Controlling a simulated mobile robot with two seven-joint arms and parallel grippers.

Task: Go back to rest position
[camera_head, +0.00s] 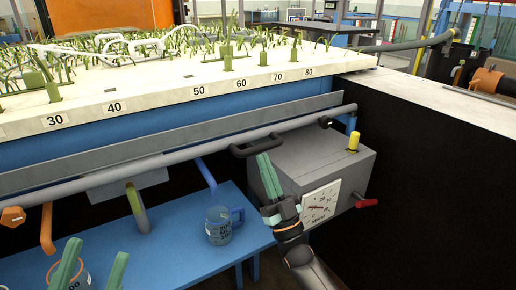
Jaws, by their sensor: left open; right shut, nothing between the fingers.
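My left gripper (98,248) shows at the bottom left edge as two teal fingers spread apart, with nothing visible held between them. Its arm is out of frame. My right gripper (264,156) is shut and empty, its teal fingers pointing up in front of the grey box (318,160). Its dark arm comes in from the bottom, right of centre. I cannot tell whether the fingers touch the box or its black handle (258,145).
A blue bench (165,255) holds a blue marked jug (219,225); an orange-rimmed container (82,280) is partly hidden by my left finger. The grey box has a dial (320,205) and red lever (366,202). The white numbered flume edge (150,98) and grey pipe (200,150) lie beyond.

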